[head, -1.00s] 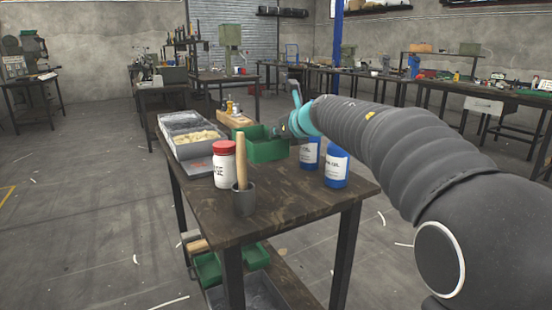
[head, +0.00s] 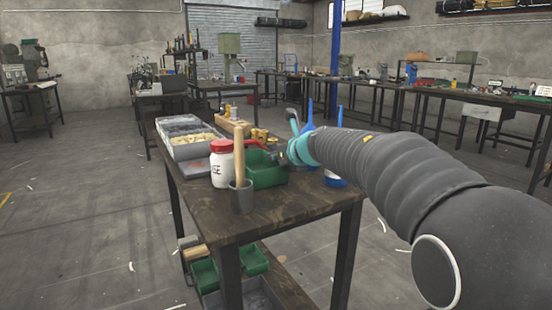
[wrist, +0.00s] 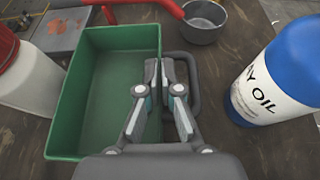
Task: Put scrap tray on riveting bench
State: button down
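The green scrap tray (head: 268,176) is at the wooden bench top (head: 270,218), right of the white jar. It looks empty in the wrist view (wrist: 108,88). My gripper (wrist: 164,72) is closed at the tray's right side, with its fingers at the rim and the grey loop handle (wrist: 196,88). The exact grip is partly hidden. My gripper also shows side-on in the head view (head: 296,150). The tray is low and level; whether its base touches the bench is hard to tell.
A red-lidded jar (head: 222,166) and a mallet in a grey pot (head: 242,196) stand left of the tray. A blue oil bottle (wrist: 268,82) stands to its right. A grey bin (head: 195,148) is behind. The bench's front right is clear.

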jog(key=c, duration=1.3)
grip_release()
jog(key=shift+r, duration=0.1)
jog(key=v, duration=1.2)
jog(key=shift+d, duration=0.1)
